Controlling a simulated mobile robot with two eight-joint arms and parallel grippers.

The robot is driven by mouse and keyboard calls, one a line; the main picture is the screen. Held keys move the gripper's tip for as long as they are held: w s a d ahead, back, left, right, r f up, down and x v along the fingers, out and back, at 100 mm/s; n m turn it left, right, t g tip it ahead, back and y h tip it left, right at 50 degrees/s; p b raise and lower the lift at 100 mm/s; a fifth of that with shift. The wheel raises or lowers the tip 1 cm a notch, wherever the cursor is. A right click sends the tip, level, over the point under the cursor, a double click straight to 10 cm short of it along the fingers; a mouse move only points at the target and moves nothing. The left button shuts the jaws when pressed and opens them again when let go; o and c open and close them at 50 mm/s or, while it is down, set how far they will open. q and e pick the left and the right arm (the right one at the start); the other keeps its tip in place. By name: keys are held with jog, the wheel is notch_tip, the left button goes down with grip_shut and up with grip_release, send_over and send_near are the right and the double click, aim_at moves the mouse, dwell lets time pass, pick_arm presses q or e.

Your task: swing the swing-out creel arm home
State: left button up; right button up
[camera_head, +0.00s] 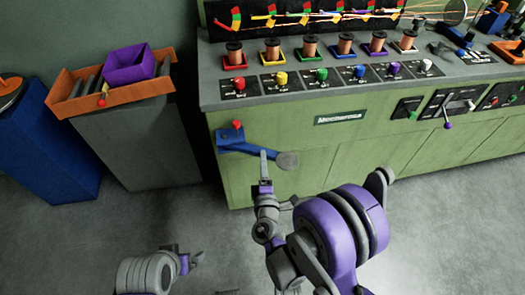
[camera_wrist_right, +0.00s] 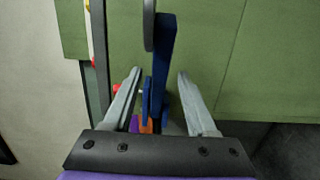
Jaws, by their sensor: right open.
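The swing-out creel arm (camera_head: 245,145) is a blue bar on the green cabinet front in the head view. It has a grey disc (camera_head: 287,160) at its right end and a red knob (camera_head: 237,124) above its left end. In the right wrist view the blue bar (camera_wrist_right: 163,60) runs up between the fingers, with the grey disc (camera_wrist_right: 149,25) seen edge-on. My right gripper (camera_head: 263,158) is open at the bar, near the disc; it also shows in the wrist view (camera_wrist_right: 159,76), with gaps on both sides. My left gripper (camera_head: 193,260) is low at the left, away from the arm; its jaw state is unclear.
The green machine (camera_head: 400,137) carries several copper spools on coloured bases along its grey top. At left stand a grey cabinet (camera_head: 145,145) with an orange tray (camera_head: 68,108) and purple bin (camera_head: 130,65), and a blue cabinet (camera_head: 45,145). The floor in front is clear.

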jog(key=shift+s, duration=1.65)
